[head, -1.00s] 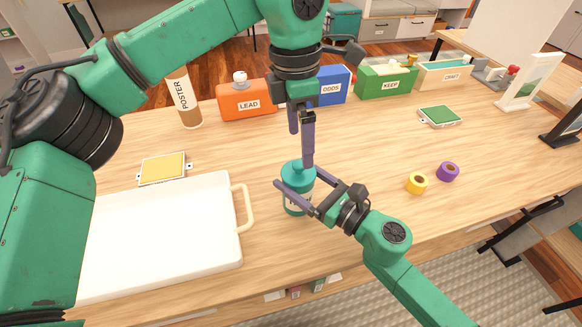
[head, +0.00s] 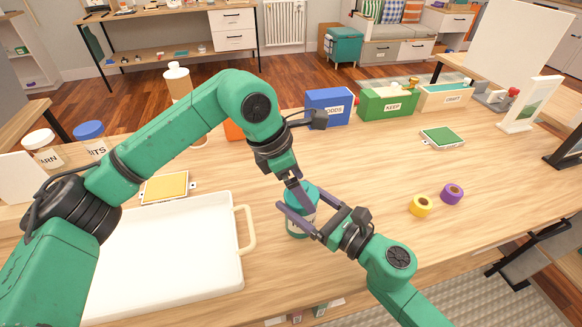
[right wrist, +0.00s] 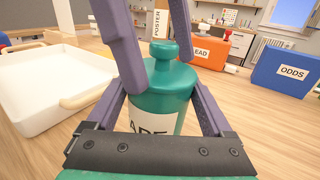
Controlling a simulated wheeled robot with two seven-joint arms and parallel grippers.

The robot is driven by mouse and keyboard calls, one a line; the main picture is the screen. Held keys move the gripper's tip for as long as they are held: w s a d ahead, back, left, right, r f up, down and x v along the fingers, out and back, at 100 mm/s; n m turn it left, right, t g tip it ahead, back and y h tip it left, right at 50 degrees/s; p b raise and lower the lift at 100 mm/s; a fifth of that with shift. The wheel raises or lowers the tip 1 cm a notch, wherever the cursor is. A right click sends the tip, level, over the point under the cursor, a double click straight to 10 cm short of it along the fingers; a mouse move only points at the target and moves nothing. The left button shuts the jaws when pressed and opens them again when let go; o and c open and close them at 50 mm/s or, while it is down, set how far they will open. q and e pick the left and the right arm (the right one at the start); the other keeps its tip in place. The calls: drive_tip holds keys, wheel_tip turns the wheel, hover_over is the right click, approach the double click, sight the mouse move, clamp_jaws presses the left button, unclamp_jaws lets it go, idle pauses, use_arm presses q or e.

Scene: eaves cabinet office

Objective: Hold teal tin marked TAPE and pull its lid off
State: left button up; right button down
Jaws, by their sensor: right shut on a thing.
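The teal tin (head: 297,228) stands upright on the desk, right of the white tray. In the right wrist view the tin (right wrist: 163,105) shows a white label, partly hidden, reading "APE". Its teal lid with a round knob (right wrist: 160,50) sits on top. My right gripper (head: 300,208) is shut on the tin's body, a finger on each side. My left gripper (head: 303,196) comes down from above with its fingers apart, one on each side of the knob. The left finger stands clear of the knob; whether the right one touches it I cannot tell.
The white tray (head: 243,275) with a beige handle is close on the left. A yellow tape roll (head: 421,206) and a purple one (head: 452,194) lie to the right. A blue ODDS box (head: 329,107) and a green KEEP box (head: 388,103) stand behind. Desk between is clear.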

use_arm(q)
drive_tip(key=shift+d+f, duration=0.1)
drive_tip(key=shift+f, duration=0.15)
drive_tip(key=c, duration=1.2)
drive_tip(key=shift+r, duration=0.15)
drive_tip(key=shift+r, duration=1)
drive_tip(key=shift+r, duration=2)
use_arm(e)
unclamp_jaws()
